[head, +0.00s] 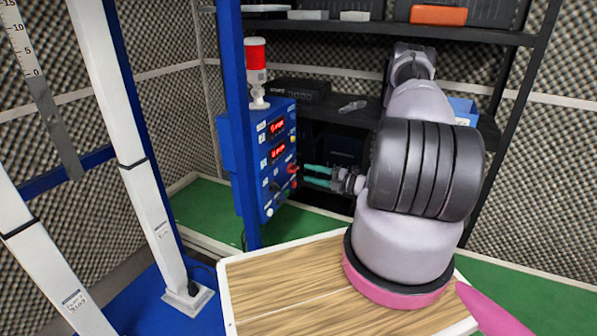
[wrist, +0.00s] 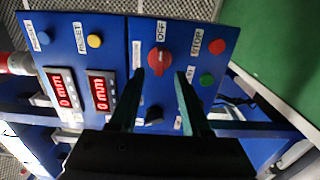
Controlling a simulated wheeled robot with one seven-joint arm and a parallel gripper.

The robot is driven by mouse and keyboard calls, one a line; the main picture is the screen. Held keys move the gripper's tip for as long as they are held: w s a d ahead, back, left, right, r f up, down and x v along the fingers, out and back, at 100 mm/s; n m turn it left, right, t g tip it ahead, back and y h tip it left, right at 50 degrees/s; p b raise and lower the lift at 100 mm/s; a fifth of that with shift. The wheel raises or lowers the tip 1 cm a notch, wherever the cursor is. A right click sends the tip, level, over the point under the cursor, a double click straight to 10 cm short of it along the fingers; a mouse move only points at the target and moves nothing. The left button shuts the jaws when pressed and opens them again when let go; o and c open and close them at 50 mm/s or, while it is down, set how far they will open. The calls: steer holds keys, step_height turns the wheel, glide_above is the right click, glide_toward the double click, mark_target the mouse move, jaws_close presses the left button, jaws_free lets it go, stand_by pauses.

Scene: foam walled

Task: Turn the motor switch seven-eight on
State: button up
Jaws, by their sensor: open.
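A blue control box (head: 279,150) faces right in the head view. Its panel fills much of the wrist view, with a red rotary knob (wrist: 159,60) under an "OFF" label (wrist: 160,32). A sideways label left of the knob is too small to read. I cannot read "seven-eight" anywhere, so I cannot confirm this knob is the motor switch. My gripper (wrist: 163,73) is open, its two dark green fingers one on each side of the knob in the picture. Whether they touch it is unclear. In the head view, my gripper (head: 304,175) is close to the panel.
Beside the knob are a red STOP button (wrist: 216,47) and a green button (wrist: 207,79). A black knob (wrist: 154,115) is partly hidden by my gripper. Two red displays (wrist: 101,93) sit left. A blue post (head: 236,120) and dark shelves (head: 390,31) stand nearby.

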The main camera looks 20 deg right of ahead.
mark_target(294, 169)
steer(key=shift+x, duration=2.7)
jaws_close()
